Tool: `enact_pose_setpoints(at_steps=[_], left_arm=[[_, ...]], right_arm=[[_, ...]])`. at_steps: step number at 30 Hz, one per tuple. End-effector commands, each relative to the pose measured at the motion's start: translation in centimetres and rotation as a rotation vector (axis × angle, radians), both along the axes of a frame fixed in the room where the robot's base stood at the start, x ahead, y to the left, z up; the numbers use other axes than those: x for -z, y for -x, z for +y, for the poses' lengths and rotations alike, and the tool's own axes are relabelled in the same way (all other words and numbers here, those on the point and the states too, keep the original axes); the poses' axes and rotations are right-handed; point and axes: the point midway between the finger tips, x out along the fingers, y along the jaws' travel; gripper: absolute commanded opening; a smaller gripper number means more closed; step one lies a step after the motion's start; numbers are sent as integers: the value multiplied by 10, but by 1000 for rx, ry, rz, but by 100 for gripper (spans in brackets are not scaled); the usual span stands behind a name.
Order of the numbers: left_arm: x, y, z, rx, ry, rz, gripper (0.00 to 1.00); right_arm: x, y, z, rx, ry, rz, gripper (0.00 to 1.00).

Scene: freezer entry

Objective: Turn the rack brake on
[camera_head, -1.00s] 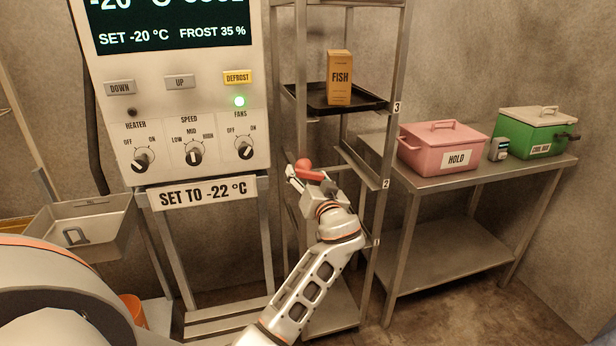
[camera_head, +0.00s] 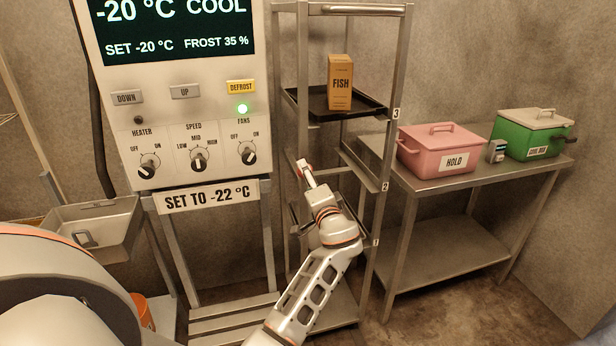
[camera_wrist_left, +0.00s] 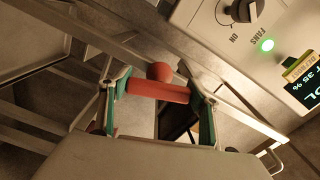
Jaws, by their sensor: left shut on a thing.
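The red rack brake lever, a bar (camera_wrist_left: 150,91) with a round knob (camera_wrist_left: 160,71), spans between my left gripper's fingers in the left wrist view. My left gripper (camera_wrist_left: 160,100) is shut on it, with green-lined pads at both ends of the bar. In the head view my left gripper (camera_head: 306,172) is at the left post of the metal rack (camera_head: 387,110), below the tray level. My right gripper is not in view.
A control panel (camera_head: 215,115) with knobs stands left of the rack. A fish box (camera_head: 340,82) sits on a dark tray (camera_head: 365,106) in the rack. A steel table (camera_head: 440,186) at right holds a pink box (camera_head: 425,155) and a green cool box (camera_head: 515,140).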

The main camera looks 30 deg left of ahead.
Motion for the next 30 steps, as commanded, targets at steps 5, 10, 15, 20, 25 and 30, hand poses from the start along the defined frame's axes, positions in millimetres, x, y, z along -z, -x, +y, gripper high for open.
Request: enact_pose_setpoints(at_steps=[5,10,15,20,25,30], left_arm=[[-3,0,0,1,-86,100,40],[-2,0,0,1,-147,172,40],[-2,0,0,2,-185,216,40],[-2,0,0,2,-202,236,40],[-2,0,0,2,-210,243,40],[-2,0,0,2,-210,244,40]], right_arm=[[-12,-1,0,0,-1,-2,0],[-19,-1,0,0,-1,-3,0],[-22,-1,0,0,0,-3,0],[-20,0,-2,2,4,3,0],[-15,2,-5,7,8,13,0],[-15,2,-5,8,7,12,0]])
